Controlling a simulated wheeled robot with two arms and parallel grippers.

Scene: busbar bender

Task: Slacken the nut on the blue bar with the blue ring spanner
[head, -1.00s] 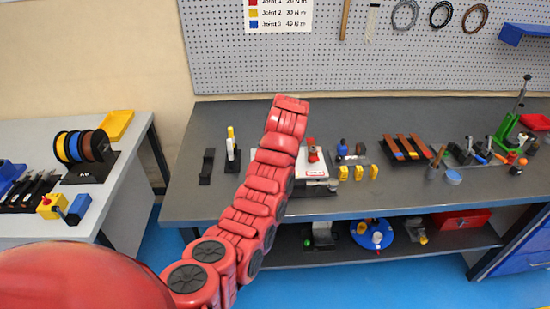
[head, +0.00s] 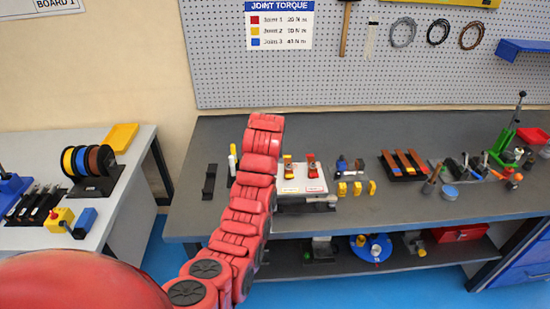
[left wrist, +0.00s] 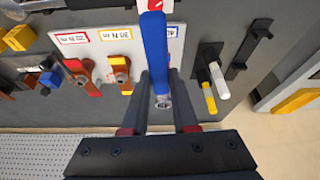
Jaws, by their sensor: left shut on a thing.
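The blue ring spanner (left wrist: 155,50) is between the two dark fingers of my left gripper (left wrist: 158,85) in the left wrist view, its handle running away from the camera. A silver ring end (left wrist: 163,102) shows at its near end. My left gripper is shut on it. The white joint board (left wrist: 95,40), also in the head view (head: 290,186), carries a red-marked joint (left wrist: 80,72) and a yellow-marked joint (left wrist: 120,70). The blue label (left wrist: 172,30) is partly covered by the spanner. The blue bar and its nut are hidden. My arm hides the left gripper in the head view.
A black holder with yellow and white sticks (left wrist: 213,85) stands close beside the board. A narrow black stand (left wrist: 250,48) is farther right. In the head view, yellow blocks (head: 357,188) and bars on a tray (head: 403,163) lie right of the board. The back of the bench is clear.

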